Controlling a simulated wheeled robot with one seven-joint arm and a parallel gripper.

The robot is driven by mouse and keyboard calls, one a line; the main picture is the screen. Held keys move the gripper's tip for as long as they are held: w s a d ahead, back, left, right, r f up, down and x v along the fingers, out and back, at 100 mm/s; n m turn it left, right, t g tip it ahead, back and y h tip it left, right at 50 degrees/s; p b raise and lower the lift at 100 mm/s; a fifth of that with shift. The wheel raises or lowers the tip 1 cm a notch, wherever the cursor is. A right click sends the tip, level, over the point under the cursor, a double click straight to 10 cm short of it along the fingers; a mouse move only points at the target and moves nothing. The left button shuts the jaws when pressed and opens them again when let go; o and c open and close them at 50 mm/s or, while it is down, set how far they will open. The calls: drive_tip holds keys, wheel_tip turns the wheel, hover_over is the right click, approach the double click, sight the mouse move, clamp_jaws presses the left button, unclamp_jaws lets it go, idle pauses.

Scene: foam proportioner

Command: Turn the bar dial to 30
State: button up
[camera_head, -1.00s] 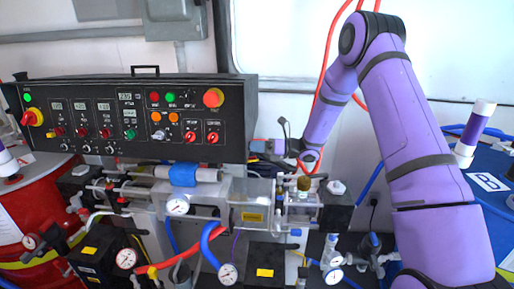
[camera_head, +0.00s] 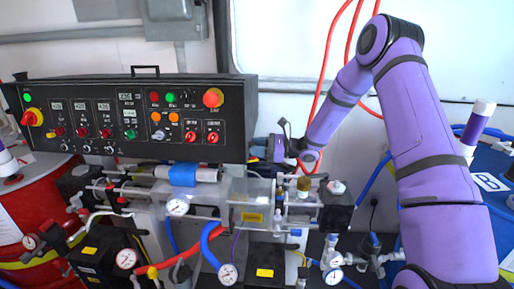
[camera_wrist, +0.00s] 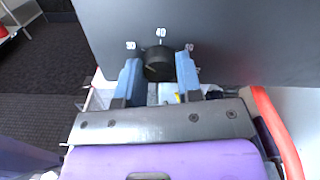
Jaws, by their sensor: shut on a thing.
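The bar dial (camera_wrist: 159,62) is a round black knob on a dark grey panel face in the wrist view. White numbers stand around it: 40 (camera_wrist: 161,33) at the top, what looks like 30 (camera_wrist: 130,46) at the left, and a blurred one at the right. A faint mark shows on the knob's lower left; its exact reading cannot be told. My gripper (camera_wrist: 159,72) has its blue fingers either side of the knob, shut on it. In the head view my gripper (camera_head: 266,149) is at the control box's right side; the dial is hidden there.
The black control box (camera_head: 130,118) carries several buttons and switches. Below it are clear cylinders (camera_head: 250,200), gauges (camera_head: 228,274) and hoses. A red hose (camera_wrist: 275,135) runs close to my gripper's right. A blue drum (camera_head: 490,190) stands at the right.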

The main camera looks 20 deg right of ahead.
drive_tip(key=shift+n, duration=0.9)
drive_tip(key=o, duration=0.9)
drive_tip(key=shift+o, duration=0.2)
drive_tip(key=v, duration=1.1)
drive_tip(key=shift+f, duration=0.1)
drive_tip(key=shift+a, duration=0.1)
